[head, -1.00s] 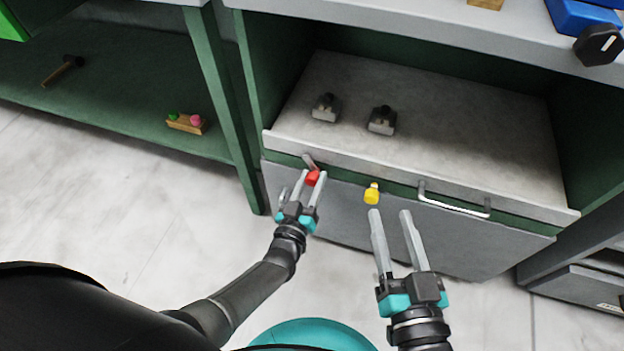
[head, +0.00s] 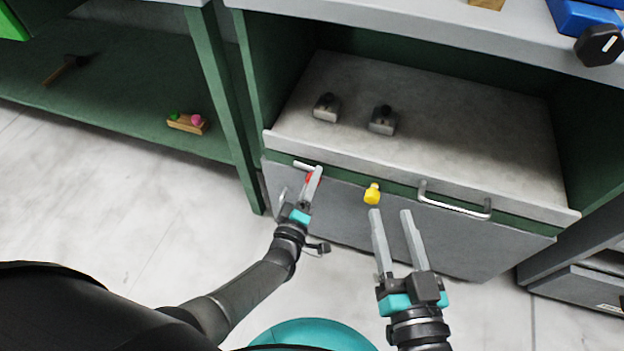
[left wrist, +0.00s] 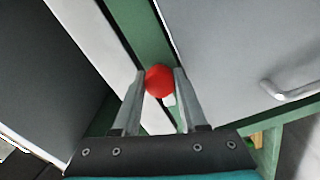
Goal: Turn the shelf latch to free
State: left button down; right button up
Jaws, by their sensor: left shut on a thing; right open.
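The shelf latch has a red knob (head: 311,180) and a short light grey bar (head: 303,165) at the front left edge of the pull-out shelf (head: 440,130). The bar lies nearly along the edge. My left gripper (head: 314,177) is shut on the red knob, and its fingers partly hide it. In the left wrist view the red knob (left wrist: 159,81) sits between the two fingertips. My right gripper (head: 391,212) is open and empty, in front of the grey panel below the shelf.
A yellow knob (head: 372,194) and a metal handle (head: 453,204) are on the front, to the right of the latch. Two small grey blocks (head: 326,108) (head: 383,121) stand on the shelf. A green table leg (head: 226,110) is to the left.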

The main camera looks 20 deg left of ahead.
pick_arm(q)
jog(key=shift+n, duration=0.9)
jog(key=shift+w, duration=0.1)
jog(key=shift+c, duration=2.2)
grip_release()
jog(key=s+p, duration=0.4)
jog(key=s, duration=1.1)
jog(key=shift+s+a, duration=0.2)
jog(key=shift+a, duration=0.05)
pick_arm(e)
jog(key=d+f+g+h, duration=0.3)
jog(key=d+g, duration=0.2)
jog(key=g, duration=0.1)
jog(key=shift+d+f+n+g, duration=0.2)
jog(key=shift+d+n+g, duration=0.05)
jog(key=shift+n+g, duration=0.15)
